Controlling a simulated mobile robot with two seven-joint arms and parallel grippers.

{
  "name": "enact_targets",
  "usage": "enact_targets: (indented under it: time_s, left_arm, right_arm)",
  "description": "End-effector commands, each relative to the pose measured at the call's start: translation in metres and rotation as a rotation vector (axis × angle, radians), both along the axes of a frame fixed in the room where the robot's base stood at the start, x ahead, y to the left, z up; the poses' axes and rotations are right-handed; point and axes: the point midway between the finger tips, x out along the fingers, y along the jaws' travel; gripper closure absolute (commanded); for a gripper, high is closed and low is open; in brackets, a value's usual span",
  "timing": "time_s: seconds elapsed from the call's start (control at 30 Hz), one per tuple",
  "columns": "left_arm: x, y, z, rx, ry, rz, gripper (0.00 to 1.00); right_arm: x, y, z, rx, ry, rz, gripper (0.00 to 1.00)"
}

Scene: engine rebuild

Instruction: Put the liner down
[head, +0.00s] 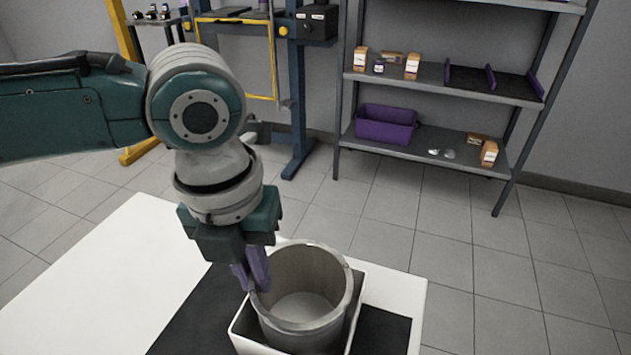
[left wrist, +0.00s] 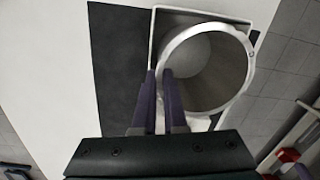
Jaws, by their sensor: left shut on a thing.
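The liner (head: 335,305) is a grey metal cylinder with an open top, standing about upright inside a white open box (head: 243,341). My left gripper (head: 257,283) points down at the liner's left rim, its purple fingers shut on the wall. In the left wrist view the liner (left wrist: 232,75) shows its round mouth, with one finger of my left gripper (left wrist: 160,85) inside the wall and one outside. The white box (left wrist: 153,40) shows around it. Whether the liner's base touches the box floor is hidden. My right gripper is not in view.
The box is on a black mat (head: 190,325) on a white table (head: 120,265). The table's left part is clear. Behind, across the tiled floor, stand a grey shelf (head: 440,85) with a purple bin (head: 385,125) and small boxes, and a blue and yellow frame (head: 298,100).

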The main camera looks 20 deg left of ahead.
Motion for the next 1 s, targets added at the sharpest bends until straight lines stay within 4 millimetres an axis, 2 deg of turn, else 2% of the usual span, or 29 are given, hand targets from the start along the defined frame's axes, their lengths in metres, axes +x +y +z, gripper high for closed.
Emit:
enact_targets:
  time_s: [0.37, 0.4, 0.63, 0.87, 1.0]
  left_arm:
    - [0.001, 0.0, -0.005, -0.002, -0.002, 0.0, 1.0]
    - [0.0, 0.0, -0.004, 0.0, -0.001, 0.0, 0.86]
    - [0.0, 0.0, -0.004, 0.0, -0.001, 0.0, 0.61]
    - [0.0, 0.0, -0.004, 0.0, -0.001, 0.0, 0.61]
    - [0.001, 0.0, 0.008, 0.0, -0.003, 0.0, 0.61]
  right_arm:
    - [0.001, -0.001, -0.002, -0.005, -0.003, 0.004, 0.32]
    - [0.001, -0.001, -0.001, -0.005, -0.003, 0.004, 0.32]
    - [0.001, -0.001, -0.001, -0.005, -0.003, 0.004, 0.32]
    - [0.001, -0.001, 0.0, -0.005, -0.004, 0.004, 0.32]
    - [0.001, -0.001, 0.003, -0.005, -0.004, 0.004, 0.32]
